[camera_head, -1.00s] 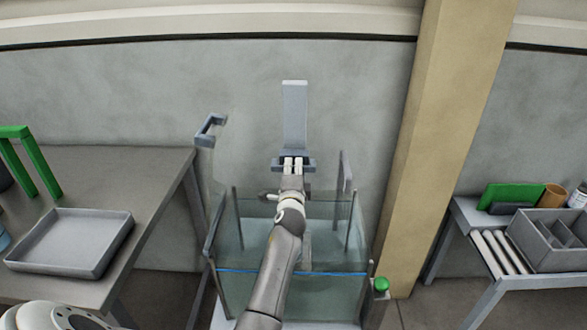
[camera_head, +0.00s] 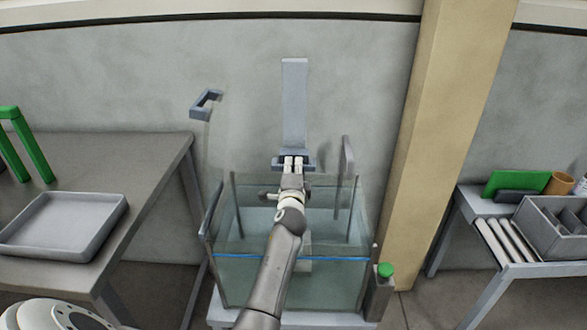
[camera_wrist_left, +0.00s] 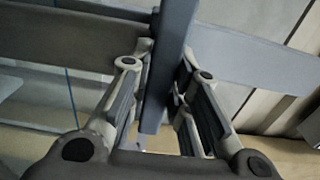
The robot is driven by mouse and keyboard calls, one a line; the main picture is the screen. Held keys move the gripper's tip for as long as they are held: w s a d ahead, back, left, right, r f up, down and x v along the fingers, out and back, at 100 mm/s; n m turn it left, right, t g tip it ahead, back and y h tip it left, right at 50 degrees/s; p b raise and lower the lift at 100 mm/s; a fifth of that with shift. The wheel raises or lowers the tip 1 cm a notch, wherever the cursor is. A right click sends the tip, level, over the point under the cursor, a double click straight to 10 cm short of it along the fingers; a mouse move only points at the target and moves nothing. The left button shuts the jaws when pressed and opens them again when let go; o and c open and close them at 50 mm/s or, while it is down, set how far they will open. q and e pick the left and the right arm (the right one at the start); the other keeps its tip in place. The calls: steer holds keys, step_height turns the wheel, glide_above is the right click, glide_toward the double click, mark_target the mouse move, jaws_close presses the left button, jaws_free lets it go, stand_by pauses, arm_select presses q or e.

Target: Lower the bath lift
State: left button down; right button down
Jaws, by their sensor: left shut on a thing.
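The bath lift shows as a tall grey upright (camera_head: 295,100) with a small grey crosspiece (camera_head: 279,161) low on its front, above a glass bath (camera_head: 340,285) of clear liquid. My left gripper (camera_head: 293,162) is shut on the crosspiece, in front of the upright. In the left wrist view, the fingers (camera_wrist_left: 160,95) stand either side of a grey bar (camera_wrist_left: 172,50). A pale part hanging in the bath is mostly hidden behind my left arm. My right gripper is not in view.
A grey hooked arm (camera_head: 206,102) stands left of the lift. A green button (camera_head: 386,270) sits at the bath's right corner, near a beige pillar (camera_head: 440,130). A table with an empty tray (camera_head: 65,235) is on the left; a roller stand with a divided box (camera_head: 550,235) is right.

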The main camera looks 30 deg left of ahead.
arm_select(q)
steer(key=c, duration=1.3)
jaws_free()
steer(key=shift+r, duration=0.1)
steer(key=v, duration=1.2)
steer(key=shift+s, duration=0.1)
steer(key=shift+c, duration=0.2)
